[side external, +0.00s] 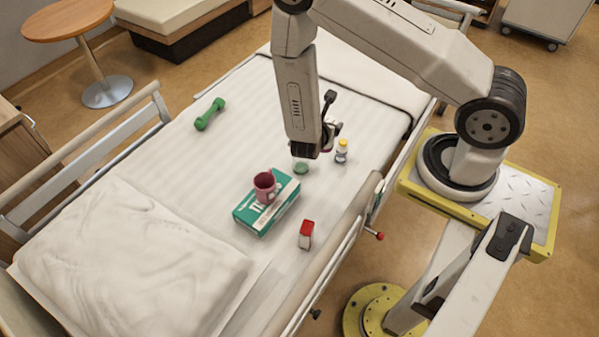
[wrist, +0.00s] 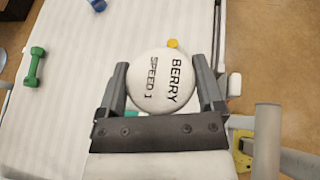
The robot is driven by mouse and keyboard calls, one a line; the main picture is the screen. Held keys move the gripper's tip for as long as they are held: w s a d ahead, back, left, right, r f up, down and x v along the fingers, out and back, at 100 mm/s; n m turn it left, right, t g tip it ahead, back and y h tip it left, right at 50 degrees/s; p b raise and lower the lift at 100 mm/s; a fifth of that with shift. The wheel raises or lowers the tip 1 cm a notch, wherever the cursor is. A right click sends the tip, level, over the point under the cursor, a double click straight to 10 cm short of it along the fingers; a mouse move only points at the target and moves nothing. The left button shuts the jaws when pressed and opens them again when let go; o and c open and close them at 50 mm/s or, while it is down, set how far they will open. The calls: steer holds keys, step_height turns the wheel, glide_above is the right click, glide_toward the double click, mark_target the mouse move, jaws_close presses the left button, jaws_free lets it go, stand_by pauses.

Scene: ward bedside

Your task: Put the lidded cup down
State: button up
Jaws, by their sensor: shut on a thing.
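The lidded cup shows in the wrist view as a round white lid (wrist: 160,88) printed with black words, BERRY among them. My gripper (wrist: 157,64) has a finger on each side of it and is shut on it. In the side view my gripper (side external: 318,146) is over the bed, and the forearm hides most of the cup. Only a small reddish patch shows beside the wrist. The cup's underside and its height over the sheet cannot be made out.
Near my gripper on the bed (side external: 195,160) are a small green item (side external: 301,168) and a yellow-capped bottle (side external: 342,150). A pink mug (side external: 265,187) stands on a teal box (side external: 249,217), beside a red-and-white carton (side external: 306,235). A green dumbbell (side external: 210,114) lies farther left, with clear sheet between.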

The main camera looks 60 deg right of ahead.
step_height(320, 180, down, 15)
stand_by(0.5)
steer(key=shift+f, duration=0.1)
steer(key=shift+f, duration=2.85)
steer(key=shift+f, duration=2.1)
steer(key=shift+f, duration=0.15)
steer(key=o, duration=1.2)
steer(key=shift+r, duration=0.2)
